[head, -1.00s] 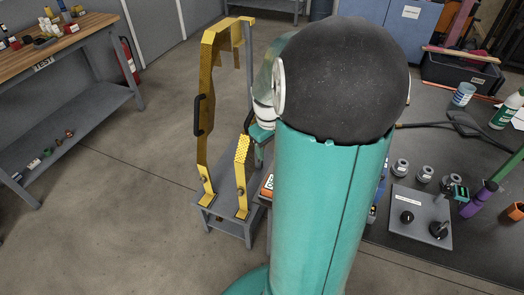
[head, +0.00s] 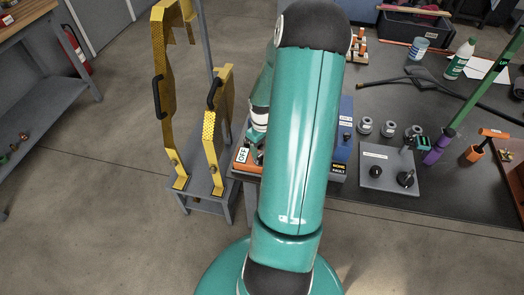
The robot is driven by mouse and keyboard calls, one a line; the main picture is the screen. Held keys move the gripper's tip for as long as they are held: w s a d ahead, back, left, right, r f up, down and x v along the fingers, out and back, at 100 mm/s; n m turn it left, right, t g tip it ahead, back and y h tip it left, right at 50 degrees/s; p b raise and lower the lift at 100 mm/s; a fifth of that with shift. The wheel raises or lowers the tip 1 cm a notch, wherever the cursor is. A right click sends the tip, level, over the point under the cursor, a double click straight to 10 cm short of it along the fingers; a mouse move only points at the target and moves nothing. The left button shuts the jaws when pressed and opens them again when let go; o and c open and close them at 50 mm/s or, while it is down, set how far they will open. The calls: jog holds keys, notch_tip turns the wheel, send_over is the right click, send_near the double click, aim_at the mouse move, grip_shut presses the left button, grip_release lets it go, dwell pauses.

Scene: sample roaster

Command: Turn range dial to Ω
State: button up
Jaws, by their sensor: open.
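An orange unit (head: 241,158) with a white display or label lies at the near left corner of the dark table, partly behind my arm. It looks like a meter, but I cannot make out a range dial or an Ω mark on it. My gripper (head: 257,153) is small and partly hidden behind my teal arm link. It points down, is open, and is over or beside the orange unit; contact cannot be told. A grey panel (head: 388,187) to the right carries a small black knob (head: 376,171) and a larger black knob (head: 406,179).
Yellow guard frames (head: 212,130) with black handles stand on a grey stand just left of the table. A blue box (head: 344,130) is right of my arm. Several grey round parts (head: 365,126) and a purple-and-green tool (head: 438,150) lie farther right. Bare floor lies in front.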

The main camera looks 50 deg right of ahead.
aim_at(262, 153)
jog(key=shift+f, duration=1.75)
jog(key=shift+c, duration=0.4)
jog(key=c, duration=0.9)
